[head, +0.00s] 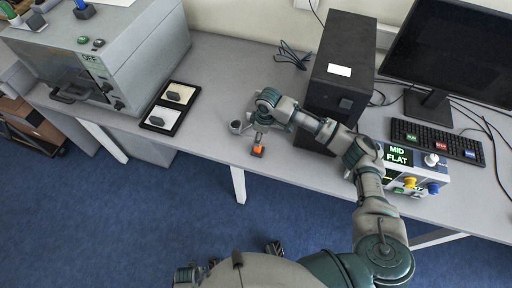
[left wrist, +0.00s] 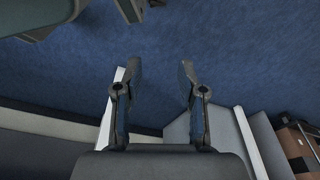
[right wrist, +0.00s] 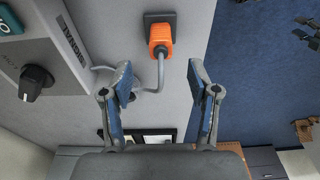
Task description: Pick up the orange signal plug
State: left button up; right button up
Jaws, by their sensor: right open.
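The orange signal plug (head: 258,150) sits on the grey table near its front edge. In the right wrist view the plug (right wrist: 160,38) meets a dark square piece, and a grey cable curves from its other end. My right gripper (head: 261,128) reaches down to the table just behind the plug. In its wrist view my right gripper (right wrist: 160,78) is open, with the cable between its fingers and the orange body just beyond the fingertips. My left gripper (left wrist: 159,70) is open and empty, with blue floor beyond it.
A dark computer tower (head: 341,72) stands behind my right arm. A test box with a green MID FLAT display (head: 398,155) is to the right. A black tray (head: 162,122) and a grey oven-like box (head: 130,45) are at left. The table (head: 205,140) is clear left of the plug.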

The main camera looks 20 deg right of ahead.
jog(key=f, duration=0.2)
jog(key=shift+w+d+f, duration=0.1)
jog(key=shift+d+f, duration=0.15)
jog(key=shift+f, duration=0.05)
jog(key=f, duration=0.2)
jog(key=f+b, duration=0.1)
jog(key=shift+a+f, duration=0.35)
jog(key=shift+f, duration=0.05)
jog(key=shift+w+a+f, duration=0.1)
jog(key=shift+a+f, duration=0.05)
jog(key=shift+f, duration=0.2)
jog(key=shift+a+f, duration=0.1)
jog(key=shift+a, duration=0.1)
jog(key=c, duration=0.7)
pick_arm(q)
jog(key=r, duration=0.1)
jog(key=w+r, duration=0.1)
jog(key=r, duration=0.1)
jog(key=shift+w+d+r, duration=0.25)
jog(key=shift+d+r, duration=0.05)
jog(key=shift+d, duration=0.1)
pick_arm(e)
jog(key=shift+d, duration=0.25)
grip_shut()
